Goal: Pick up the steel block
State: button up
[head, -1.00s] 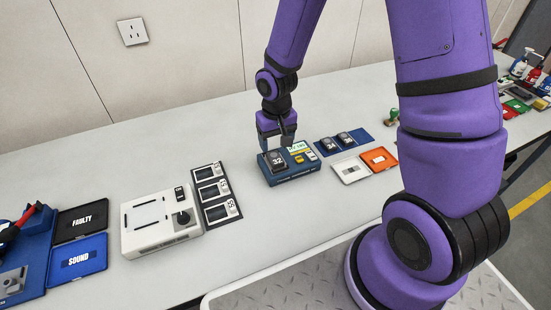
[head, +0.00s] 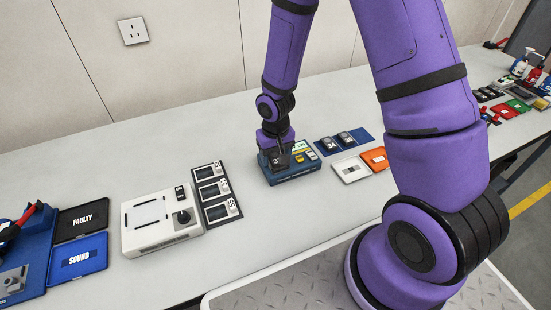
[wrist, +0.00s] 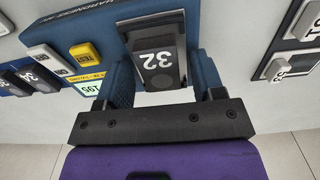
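A dark steel block (wrist: 154,62) marked 32 sits on the blue hardness tester (wrist: 205,15). In the wrist view my gripper (wrist: 161,76) has one finger on each side of the block, close to its sides. The fingers look open; I cannot make out firm contact. In the head view my gripper (head: 279,156) is down at the tester's left part (head: 293,177), and its fingers largely hide the block there.
Right of the tester are a blue mat (head: 360,134) with blocks 34 and 36, a white tray (head: 350,169) and an orange tray (head: 376,157). Left are a black rack (head: 221,219), a white device (head: 150,242), and FAULTY (head: 82,220) and SOUND (head: 78,258) trays. The table behind is clear.

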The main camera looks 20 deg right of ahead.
jog(key=c, duration=1)
jog(key=shift+r, duration=0.1)
